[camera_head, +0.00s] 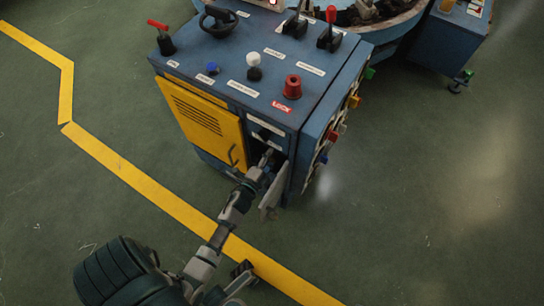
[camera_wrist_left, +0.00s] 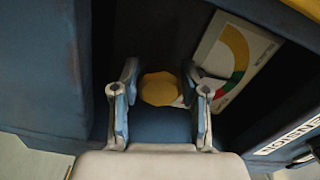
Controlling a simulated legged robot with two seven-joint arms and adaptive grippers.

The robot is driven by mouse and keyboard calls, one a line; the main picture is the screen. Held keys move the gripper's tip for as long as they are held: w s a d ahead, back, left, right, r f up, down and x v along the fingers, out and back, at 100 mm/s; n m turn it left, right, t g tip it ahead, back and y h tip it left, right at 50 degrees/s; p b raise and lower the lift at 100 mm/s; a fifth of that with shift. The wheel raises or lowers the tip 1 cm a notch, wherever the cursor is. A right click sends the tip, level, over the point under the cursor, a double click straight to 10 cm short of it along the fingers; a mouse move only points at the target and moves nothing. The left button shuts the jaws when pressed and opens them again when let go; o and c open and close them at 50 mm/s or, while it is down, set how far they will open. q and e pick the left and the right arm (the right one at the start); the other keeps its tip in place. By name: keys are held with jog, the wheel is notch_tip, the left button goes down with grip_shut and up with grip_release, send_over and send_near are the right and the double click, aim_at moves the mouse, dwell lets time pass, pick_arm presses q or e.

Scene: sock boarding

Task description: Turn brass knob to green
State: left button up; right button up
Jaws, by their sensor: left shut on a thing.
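The brass knob (camera_wrist_left: 160,88) sits in a recess of the blue cabinet, between the two fingers of my left gripper (camera_wrist_left: 159,105) in the left wrist view. The left gripper is shut on it. A dial plate (camera_wrist_left: 234,60) with yellow, green and red arcs lies beside the knob; the fingers cover part of its edge, and I cannot tell where the knob points. In the head view my left gripper (camera_head: 265,162) reaches into the cabinet's open front compartment, and the knob is hidden there.
The blue cabinet (camera_head: 225,100) carries a red knob (camera_head: 292,86), levers and a black handwheel (camera_head: 218,20) on top. A yellow vented door (camera_head: 200,115) is left of the opening; a pale open flap (camera_head: 273,192) is right of it.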

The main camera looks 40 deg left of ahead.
pick_arm(q)
jog(key=shift+d+f+m, duration=0.2)
jog(key=shift+f+m, duration=0.05)
jog(key=shift+m, duration=0.25)
jog(key=o, duration=1.1)
jog(key=shift+o, duration=0.2)
jog(key=shift+r, duration=0.1)
jog(key=v, duration=1.2)
